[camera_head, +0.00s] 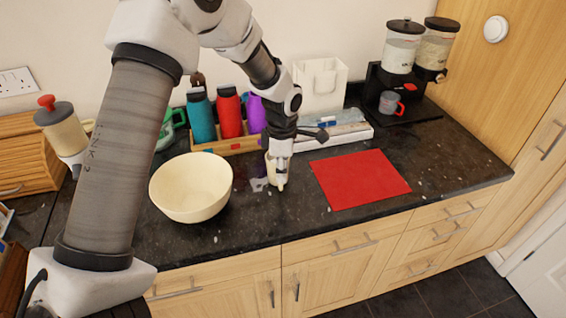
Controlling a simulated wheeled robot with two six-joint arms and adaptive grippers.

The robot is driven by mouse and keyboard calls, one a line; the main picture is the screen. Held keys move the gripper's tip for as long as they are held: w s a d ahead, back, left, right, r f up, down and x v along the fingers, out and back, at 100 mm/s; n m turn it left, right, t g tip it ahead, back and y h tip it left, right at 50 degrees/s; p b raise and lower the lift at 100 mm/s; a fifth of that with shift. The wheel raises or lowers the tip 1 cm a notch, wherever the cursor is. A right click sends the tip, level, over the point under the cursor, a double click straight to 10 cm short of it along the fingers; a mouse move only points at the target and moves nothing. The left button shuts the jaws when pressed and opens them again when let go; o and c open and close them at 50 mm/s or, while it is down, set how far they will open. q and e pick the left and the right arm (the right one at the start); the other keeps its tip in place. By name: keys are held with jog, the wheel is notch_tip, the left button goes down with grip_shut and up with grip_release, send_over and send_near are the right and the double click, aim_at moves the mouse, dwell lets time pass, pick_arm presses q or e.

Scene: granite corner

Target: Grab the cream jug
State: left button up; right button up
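A small cream jug (272,171) stands on the dark granite worktop, to the right of a large cream bowl. My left gripper (280,179) points down at the jug, with its fingers at the jug's upper part and front. The gripper hides much of the jug. I cannot tell whether the fingers are closed on it or only beside it. My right gripper is not in view.
The cream bowl (190,188) stands close on the left. Behind are a wooden tray (243,146) of coloured bottles and a white box (319,86). A red mat (360,180) lies bare on the right. The worktop's front edge (335,231) is close.

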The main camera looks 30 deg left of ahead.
aim_at(281, 191)
pick_arm(q)
jog(key=shift+s+a+f+p, duration=0.1)
jog(key=shift+s+f+p, duration=0.1)
jog(key=shift+f+p, duration=0.3)
jog(key=shift+s+a+f+p, duration=0.1)
jog(key=shift+s+f+p, duration=0.1)
jog(key=shift+f+p, duration=0.25)
jog(key=f, duration=0.3)
jog(key=shift+w+f, duration=0.1)
jog(key=shift+w, duration=0.3)
jog(key=shift+w+f, duration=0.15)
jog(key=shift+s+r, duration=0.25)
jog(key=shift+s, duration=0.05)
grip_shut()
jog(key=shift+w, duration=0.1)
jog(key=shift+f, duration=0.1)
